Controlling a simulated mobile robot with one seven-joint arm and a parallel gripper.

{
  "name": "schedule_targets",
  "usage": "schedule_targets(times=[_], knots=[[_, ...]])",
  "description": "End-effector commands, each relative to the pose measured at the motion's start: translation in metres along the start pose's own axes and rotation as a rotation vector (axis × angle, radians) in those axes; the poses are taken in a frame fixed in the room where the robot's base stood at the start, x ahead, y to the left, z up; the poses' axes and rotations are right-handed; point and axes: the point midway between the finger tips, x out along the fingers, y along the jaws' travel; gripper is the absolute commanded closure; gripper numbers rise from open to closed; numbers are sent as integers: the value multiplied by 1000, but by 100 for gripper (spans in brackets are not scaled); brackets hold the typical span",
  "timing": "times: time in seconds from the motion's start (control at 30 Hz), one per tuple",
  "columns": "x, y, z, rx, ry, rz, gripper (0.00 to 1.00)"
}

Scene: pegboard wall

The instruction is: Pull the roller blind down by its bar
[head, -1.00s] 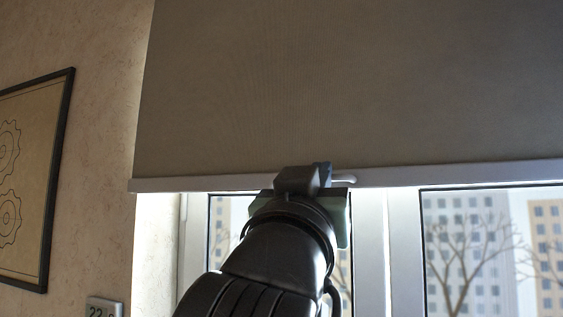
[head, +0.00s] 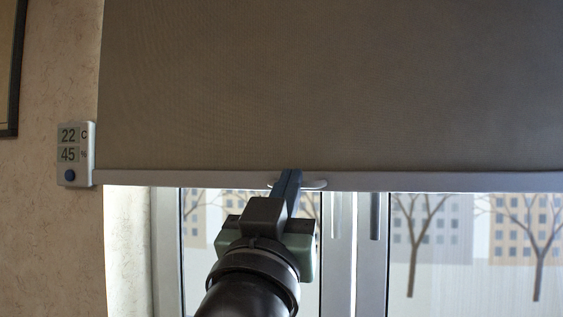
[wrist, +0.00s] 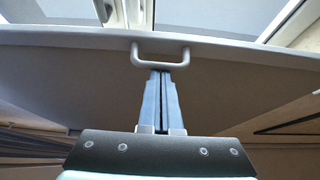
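The roller blind (head: 320,85) is a grey-brown fabric sheet hanging in front of a window. Its pale bar (head: 440,181) runs across its lower edge, roughly level. A small light loop handle (head: 314,184) is on the bar; in the wrist view the handle (wrist: 184,58) shows as a U shape on the bar (wrist: 240,48). My gripper (head: 290,176) reaches up to the handle from below. In the wrist view the blue fingers of my gripper (wrist: 160,72) are close together at the handle's middle, shut on it. The fingertips hide part of the handle.
A thermometer display (head: 75,154) is on the wall just left of the bar's left end. The window frame (head: 340,260) stands behind and below the bar. A dark picture frame (head: 12,70) is at the far left.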

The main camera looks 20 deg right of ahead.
Motion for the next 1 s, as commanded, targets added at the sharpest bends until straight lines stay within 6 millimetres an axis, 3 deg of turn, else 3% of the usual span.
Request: schedule_targets(times=[0.03,0.1,0.5,0.73,1.0], knots=[[-14,0,30,-5,-8,0,100],[-25,0,50,-5,-7,0,100],[-78,1,148,-3,-7,0,100],[-94,1,179,-2,-7,0,100],[-101,2,190,-2,-5,0,100]])
